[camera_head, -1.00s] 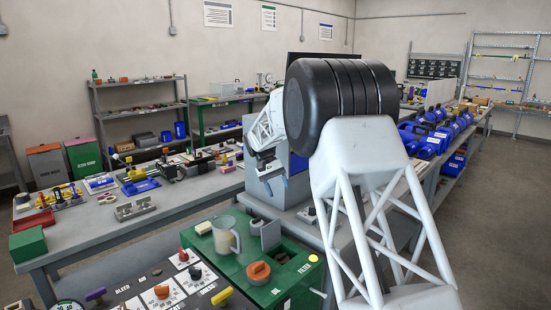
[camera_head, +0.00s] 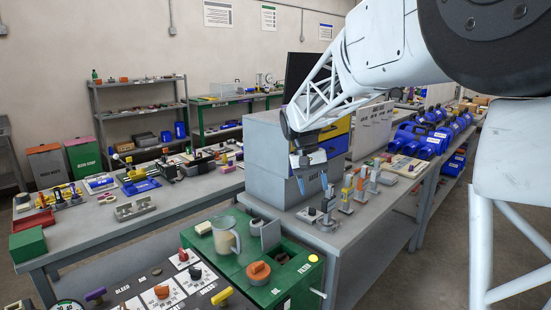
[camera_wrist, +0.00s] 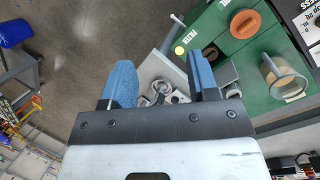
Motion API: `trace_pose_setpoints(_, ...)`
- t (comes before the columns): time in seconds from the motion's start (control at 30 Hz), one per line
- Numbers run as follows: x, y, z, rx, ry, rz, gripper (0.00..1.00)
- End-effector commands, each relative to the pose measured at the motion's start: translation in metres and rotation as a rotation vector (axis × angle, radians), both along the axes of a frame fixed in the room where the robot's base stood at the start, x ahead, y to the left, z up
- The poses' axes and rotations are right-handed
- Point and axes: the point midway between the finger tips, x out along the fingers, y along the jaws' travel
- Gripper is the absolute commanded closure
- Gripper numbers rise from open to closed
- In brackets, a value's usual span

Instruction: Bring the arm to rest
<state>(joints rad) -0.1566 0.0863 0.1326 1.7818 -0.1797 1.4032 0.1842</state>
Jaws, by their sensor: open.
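My gripper (camera_head: 312,172) hangs in front of the grey cabinet in the head view, above the bench with the small upright tools. In the wrist view my gripper (camera_wrist: 162,82) shows two blue-padded fingers spread apart with nothing held between them. Below the fingers, some small metal parts lie on the grey bench top, partly hidden by the fingers. My white arm reaches in from the right of the head view, and its large black joint fills the upper right corner.
The green panel box (camera_head: 280,272) with an orange knob (camera_head: 258,272) and a clear jug (camera_head: 226,236) stands at front. A grey cabinet (camera_head: 268,175) with yellow and blue drawers is close behind my gripper. Several upright tools (camera_head: 347,195) stand below right. Blue machines (camera_head: 415,138) line the right bench.

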Motion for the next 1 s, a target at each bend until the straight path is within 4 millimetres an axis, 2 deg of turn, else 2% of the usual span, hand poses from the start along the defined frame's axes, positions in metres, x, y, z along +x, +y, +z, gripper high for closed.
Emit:
trace_pose_setpoints(0.03,-0.012,-0.005,0.004,0.008,-0.012,-0.001,0.45)
trace_pose_setpoints(0.5,-0.116,-0.037,0.019,0.077,-0.124,-0.003,0.45)
trace_pose_setpoints(1.0,-0.228,-0.062,0.009,0.139,-0.249,-0.008,0.45)
